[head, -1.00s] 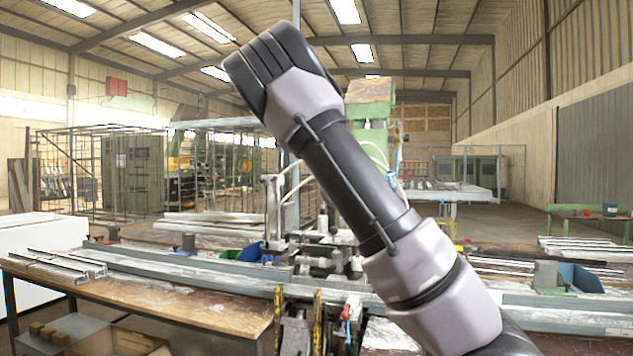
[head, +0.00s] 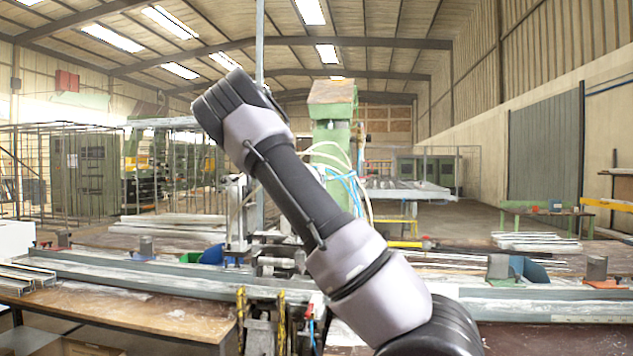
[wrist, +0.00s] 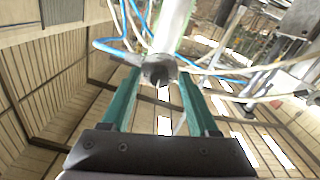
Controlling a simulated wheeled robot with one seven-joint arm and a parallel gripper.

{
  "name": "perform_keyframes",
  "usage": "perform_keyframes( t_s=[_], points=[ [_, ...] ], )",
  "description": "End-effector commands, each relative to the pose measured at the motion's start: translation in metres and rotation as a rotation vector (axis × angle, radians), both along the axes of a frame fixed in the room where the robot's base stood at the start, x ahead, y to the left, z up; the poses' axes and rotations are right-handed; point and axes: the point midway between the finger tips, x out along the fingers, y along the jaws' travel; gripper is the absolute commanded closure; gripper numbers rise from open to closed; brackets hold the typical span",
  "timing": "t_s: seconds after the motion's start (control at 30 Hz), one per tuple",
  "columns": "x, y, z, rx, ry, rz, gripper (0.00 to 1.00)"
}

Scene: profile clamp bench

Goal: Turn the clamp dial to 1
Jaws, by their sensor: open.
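I cannot make out a clamp dial or its numbers in either view. My gripper (wrist: 160,76) shows in the wrist view, with two teal fingers apart and a dark mount below. It is open and nothing is visibly held. A grey cylindrical machine head (wrist: 159,69) appears between the finger ends in the picture; I cannot tell how far beyond them it is. In the head view my gripper is not visible.
A long metal profile rail (head: 130,282) runs across the bench. A green machine column (head: 333,125) with loose hoses stands behind. White and blue hoses (wrist: 118,46) cross the wrist view.

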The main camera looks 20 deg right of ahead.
Motion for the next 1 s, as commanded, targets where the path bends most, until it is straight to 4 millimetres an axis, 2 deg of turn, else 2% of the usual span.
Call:
perform_keyframes(
  t_s=[0.27,0.3,0.43,0.47,0.77,1.0],
  points=[
    [0.0019,-0.0011,0.0001,0.0,0.0,0.001,0.39],
    [0.0019,-0.001,0.0001,0.0,0.0,0.001,0.43],
    [0.0018,-0.0011,0.0001,0.0,0.0,0.0,0.93],
    [0.0018,-0.0011,0.0002,0.0,0.0,0.0,1.0],
    [0.0018,-0.0009,0.0001,-0.016,0.011,0.001,1.0],
    [0.0017,-0.0014,0.0,-0.106,0.07,0.0,1.0]
  ],
)
